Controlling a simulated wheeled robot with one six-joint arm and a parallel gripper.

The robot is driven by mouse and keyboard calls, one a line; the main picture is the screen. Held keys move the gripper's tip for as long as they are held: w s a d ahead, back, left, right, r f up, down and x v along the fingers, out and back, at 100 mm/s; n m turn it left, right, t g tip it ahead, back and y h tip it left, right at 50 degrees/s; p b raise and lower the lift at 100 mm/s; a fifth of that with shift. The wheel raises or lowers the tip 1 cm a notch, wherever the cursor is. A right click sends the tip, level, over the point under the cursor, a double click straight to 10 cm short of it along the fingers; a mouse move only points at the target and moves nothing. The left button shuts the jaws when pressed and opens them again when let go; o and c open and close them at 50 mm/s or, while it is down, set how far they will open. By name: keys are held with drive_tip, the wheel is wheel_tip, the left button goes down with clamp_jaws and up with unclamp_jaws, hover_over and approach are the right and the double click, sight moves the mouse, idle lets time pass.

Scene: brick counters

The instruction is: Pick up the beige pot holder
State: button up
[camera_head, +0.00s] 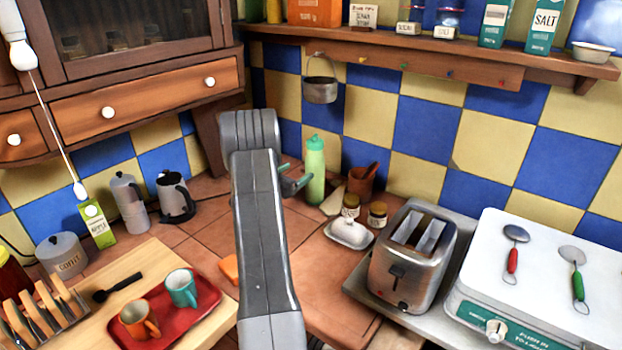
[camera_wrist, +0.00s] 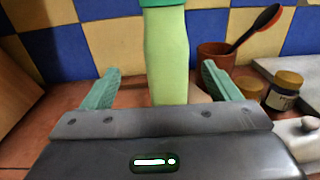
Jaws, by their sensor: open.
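A flat beige piece that looks like the beige pot holder (camera_head: 334,201) lies on the tiled counter, just right of the green bottle (camera_head: 315,172). In the wrist view a small part of the beige piece (camera_wrist: 201,96) shows between the bottle and my right-hand finger; the rest is hidden. My gripper (camera_head: 298,179) is open, its teal fingers apart. In the wrist view the green bottle (camera_wrist: 167,60) stands upright beyond my gripper (camera_wrist: 160,75), in line with the gap between the fingers. I cannot tell whether they touch it. Nothing is held.
Two brown jars (camera_head: 351,205), a terracotta pot (camera_head: 361,182) with a spoon and a white butter dish (camera_head: 348,233) crowd the right side. A toaster (camera_head: 413,255) stands nearer. A shelf (camera_head: 440,45) with a hanging pan (camera_head: 320,90) is above. Some tiles at left are clear.

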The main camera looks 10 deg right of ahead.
sight(307, 165)
drive_tip(key=p+x, duration=0.1)
drive_tip(key=x, duration=0.4)
drive_tip(key=shift+w+d, duration=0.25)
drive_tip(key=shift+d, duration=0.1)
drive_tip(key=p+x, duration=0.1)
drive_tip(key=x, duration=0.1)
drive_tip(key=p+x, duration=0.1)
drive_tip(key=x, duration=0.1)
drive_tip(key=shift+s+d+p, duration=0.1)
drive_tip(key=shift+d+p, duration=0.3)
drive_tip(key=shift+d, duration=0.05)
drive_tip(key=shift+w+d, duration=0.3)
drive_tip(key=shift+w, duration=0.05)
clamp_jaws()
